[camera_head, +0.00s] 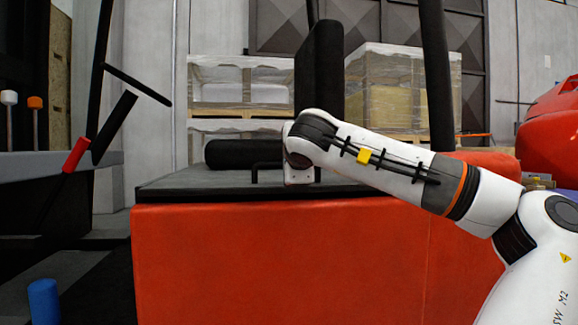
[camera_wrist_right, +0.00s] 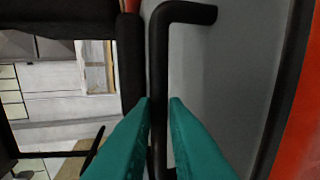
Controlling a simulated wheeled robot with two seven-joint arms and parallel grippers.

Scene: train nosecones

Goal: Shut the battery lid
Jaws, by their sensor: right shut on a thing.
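The dark grey battery lid (camera_head: 205,183) lies about level on top of the orange truck body (camera_head: 270,250) in the head view. I cannot tell whether a thin gap stays under its edge. A black bar handle (camera_head: 256,168) stands up from the lid. In the right wrist view the handle (camera_wrist_right: 158,50) runs between the teal fingers of my right gripper (camera_wrist_right: 160,102), which is shut on it. The grey lid surface (camera_wrist_right: 235,80) lies beside it there. In the head view my right arm hides the fingers and part of the handle. My left gripper is not in view.
A black seat cushion (camera_head: 243,153) and upright backrest (camera_head: 320,72) stand just behind the lid. A dark post (camera_head: 435,75) rises at right. Wrapped pallets (camera_head: 240,85) stand farther back. Levers with knobs (camera_head: 35,102) are at left, above a blue cylinder (camera_head: 43,300).

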